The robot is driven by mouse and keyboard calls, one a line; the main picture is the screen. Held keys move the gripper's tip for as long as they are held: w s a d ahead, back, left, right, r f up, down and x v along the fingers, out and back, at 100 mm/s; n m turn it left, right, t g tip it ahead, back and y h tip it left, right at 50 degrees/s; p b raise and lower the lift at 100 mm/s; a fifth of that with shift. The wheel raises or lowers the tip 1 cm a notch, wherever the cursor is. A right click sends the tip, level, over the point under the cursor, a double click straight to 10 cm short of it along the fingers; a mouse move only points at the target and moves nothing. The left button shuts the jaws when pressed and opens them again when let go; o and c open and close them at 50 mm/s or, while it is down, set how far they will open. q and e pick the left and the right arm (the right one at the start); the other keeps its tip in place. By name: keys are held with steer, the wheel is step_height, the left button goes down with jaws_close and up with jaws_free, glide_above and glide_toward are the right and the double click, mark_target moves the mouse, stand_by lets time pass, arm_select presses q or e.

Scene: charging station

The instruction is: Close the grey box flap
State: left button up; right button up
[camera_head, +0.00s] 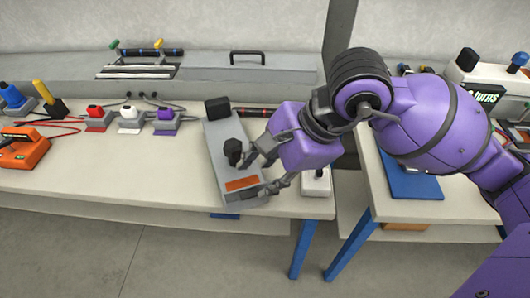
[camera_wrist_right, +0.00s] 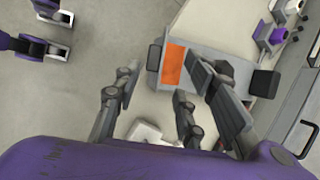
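The long grey box (camera_head: 216,139) stands on the left table, with an orange panel (camera_head: 241,184) near its front end. A black knob (camera_head: 233,150) and a black block (camera_head: 217,107) stand on it. I cannot tell its flap apart clearly. My right gripper (camera_head: 247,176) is open at the box's front right, its fingers spread on either side of the orange panel. In the right wrist view the orange panel (camera_wrist_right: 174,66) and a black handle (camera_wrist_right: 155,57) show between the spread fingers. Whether any finger touches the box is unclear. My left gripper is not in view.
Red (camera_head: 96,119), white (camera_head: 130,120) and purple (camera_head: 166,121) connectors stand left of the box. An orange device (camera_head: 22,148) is at far left. A white object (camera_head: 316,182) lies close right of the gripper. A gap separates the right table (camera_head: 400,208).

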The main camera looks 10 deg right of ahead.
mark_target(251, 191)
steer(key=x, duration=0.7)
steer(key=shift+s+a+f, duration=0.1)
steer(key=shift+s+f, duration=0.1)
steer(key=shift+f, duration=0.3)
jaws_close()
